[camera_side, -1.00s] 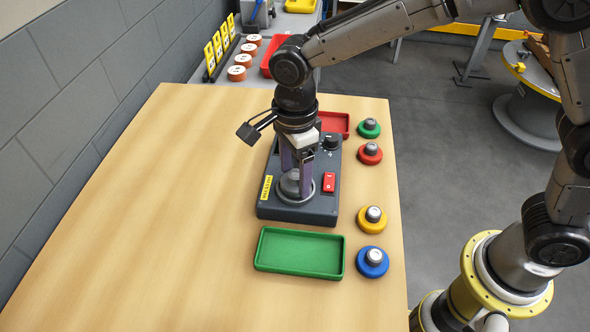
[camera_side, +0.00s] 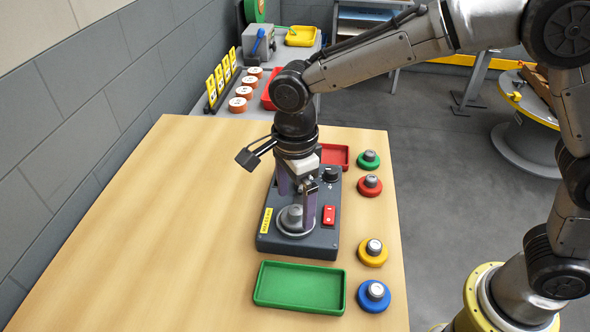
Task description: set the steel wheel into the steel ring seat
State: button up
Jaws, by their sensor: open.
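The steel wheel (camera_side: 291,217) is a grey disc with a raised knob. It sits low at the front of a dark grey box, over the pale round steel ring seat (camera_side: 296,234). It looks level, but I cannot tell whether it is fully down in the seat. My gripper (camera_side: 296,206) points down over the wheel with its fingers spread apart, one at the left behind the wheel and one at its right. The right finger hides part of the wheel and seat. The fingers seem clear of the knob.
The dark box (camera_side: 266,243) has a red switch (camera_side: 329,215) and a black dial (camera_side: 331,174). A green tray (camera_side: 260,296) lies in front, a red tray (camera_side: 343,155) behind. Green, red, yellow and blue wheels line the table's right side. The table's left is clear.

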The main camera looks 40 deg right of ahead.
aim_at(295, 210)
notch_tip(295, 210, up, 10)
jog(key=s+d+r+n+t, duration=0.1)
jog(key=s+d+r+n, duration=0.25)
jog(key=d, duration=0.35)
jog(key=s+d+f+n+t, duration=0.2)
jog(key=s+d+n, duration=0.5)
jog(key=s+n, duration=0.1)
jog(key=s+d+f+n+t, duration=0.2)
jog(key=s+d+n, duration=0.6)
jog(key=shift+s+d+t, duration=0.2)
jog(key=shift+d+t, duration=0.1)
